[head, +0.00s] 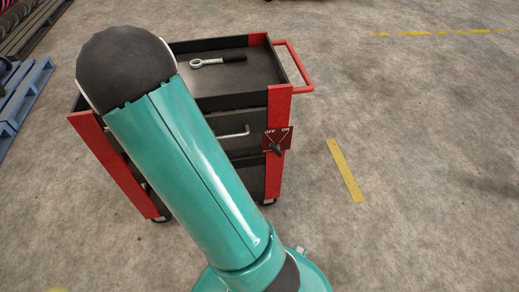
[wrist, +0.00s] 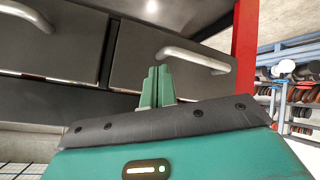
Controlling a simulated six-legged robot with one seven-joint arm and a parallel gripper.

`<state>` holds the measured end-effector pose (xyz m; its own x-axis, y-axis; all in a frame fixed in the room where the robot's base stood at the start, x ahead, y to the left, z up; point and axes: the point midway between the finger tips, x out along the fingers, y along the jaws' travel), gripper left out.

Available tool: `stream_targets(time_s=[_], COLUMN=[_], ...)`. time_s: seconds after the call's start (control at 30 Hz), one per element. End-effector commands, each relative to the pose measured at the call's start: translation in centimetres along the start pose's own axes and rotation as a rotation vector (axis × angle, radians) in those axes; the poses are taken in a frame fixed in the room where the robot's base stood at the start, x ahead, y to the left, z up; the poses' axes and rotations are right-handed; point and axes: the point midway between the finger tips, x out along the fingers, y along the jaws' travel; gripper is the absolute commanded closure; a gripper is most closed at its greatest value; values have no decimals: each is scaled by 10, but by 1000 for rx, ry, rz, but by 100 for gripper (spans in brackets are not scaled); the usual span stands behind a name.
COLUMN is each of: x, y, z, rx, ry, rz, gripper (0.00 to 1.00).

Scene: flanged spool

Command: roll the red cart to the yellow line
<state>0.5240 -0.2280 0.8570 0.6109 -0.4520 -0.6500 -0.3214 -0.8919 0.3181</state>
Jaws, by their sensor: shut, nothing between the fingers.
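The red cart (head: 279,130) stands beyond my arm in the head view, with red posts, a dark top tray and a red push handle (head: 302,68) on its right side. A red plate marked OFF and ON, with a dark lever (head: 275,149), is on its near right post; I cannot tell the lever's setting. A short yellow strip (head: 345,170) lies on the floor right of the cart. A longer yellow line (head: 440,33) runs farther back. My gripper (wrist: 158,73) is shut and empty before the cart's dark drawer fronts; in the head view it is hidden.
A ratchet tool (head: 217,60) lies in the top tray. A silver drawer handle (wrist: 193,58) is close to my fingers in the wrist view. A blue pallet (head: 22,92) is at the left. My arm covers much of the cart's front.

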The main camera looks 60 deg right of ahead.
Motion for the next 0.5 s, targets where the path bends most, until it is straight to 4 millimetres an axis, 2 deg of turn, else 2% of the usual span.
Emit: stream_targets(time_s=[0.03,0.2,0.3,0.5], x=[17,58,75,96], y=[8,40,57,91], z=[18,65,92,149], rx=[-23,-111,-174,-318], ry=[-7,0,4,-1], rz=[45,202,289,451], gripper=[100,100,100,100])
